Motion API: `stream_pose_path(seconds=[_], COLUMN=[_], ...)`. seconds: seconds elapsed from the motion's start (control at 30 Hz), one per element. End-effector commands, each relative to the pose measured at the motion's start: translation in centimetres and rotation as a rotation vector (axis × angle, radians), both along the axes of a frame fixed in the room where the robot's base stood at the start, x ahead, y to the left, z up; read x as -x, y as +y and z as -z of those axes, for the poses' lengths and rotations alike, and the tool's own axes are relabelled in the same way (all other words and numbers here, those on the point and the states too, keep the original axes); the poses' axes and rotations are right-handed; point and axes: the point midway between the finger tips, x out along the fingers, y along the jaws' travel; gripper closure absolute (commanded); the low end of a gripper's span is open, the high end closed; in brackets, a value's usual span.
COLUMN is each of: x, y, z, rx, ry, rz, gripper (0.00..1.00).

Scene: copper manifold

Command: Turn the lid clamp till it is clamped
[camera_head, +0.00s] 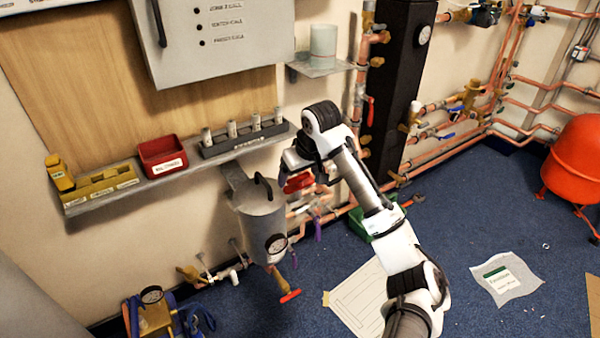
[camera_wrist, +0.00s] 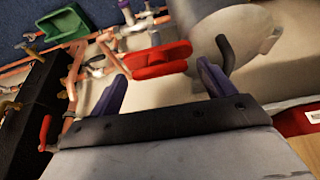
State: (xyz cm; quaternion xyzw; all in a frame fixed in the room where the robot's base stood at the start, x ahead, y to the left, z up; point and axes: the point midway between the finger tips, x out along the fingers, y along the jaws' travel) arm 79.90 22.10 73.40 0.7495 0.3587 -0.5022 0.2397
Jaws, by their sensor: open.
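A grey metal vessel (camera_head: 262,222) with a lid and a black curved handle (camera_head: 264,188) hangs at the wall below the shelf. A red lever-like piece (camera_head: 298,183), which may be the lid clamp, shows at its right. In the wrist view, the red piece (camera_wrist: 158,60) lies beyond the fingertips, between them as seen. The vessel (camera_wrist: 240,32) and its black handle (camera_wrist: 224,52) are right of it, with the handle close to the right finger. My gripper (camera_wrist: 160,82) is open, its purple fingers apart and empty. In the head view my arm partly hides it.
A shelf (camera_head: 190,171) above the vessel carries a red bin (camera_head: 162,155), a yellow holder and a row of cylinders. Copper pipes with valves run along the wall. A green crate (camera_head: 361,222) stands on the blue floor. Papers lie on open floor at right.

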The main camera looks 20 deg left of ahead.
Motion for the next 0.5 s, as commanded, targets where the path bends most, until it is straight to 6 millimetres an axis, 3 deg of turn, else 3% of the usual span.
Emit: stream_pose_path(seconds=[0.27,0.5], x=[0.6,1.9], y=[-0.7,-2.4], z=[-2.6,-7.7], rx=[-0.001,-0.001], ry=[-0.004,-0.004], rz=[0.000,-0.001], gripper=[0.18,0.18])
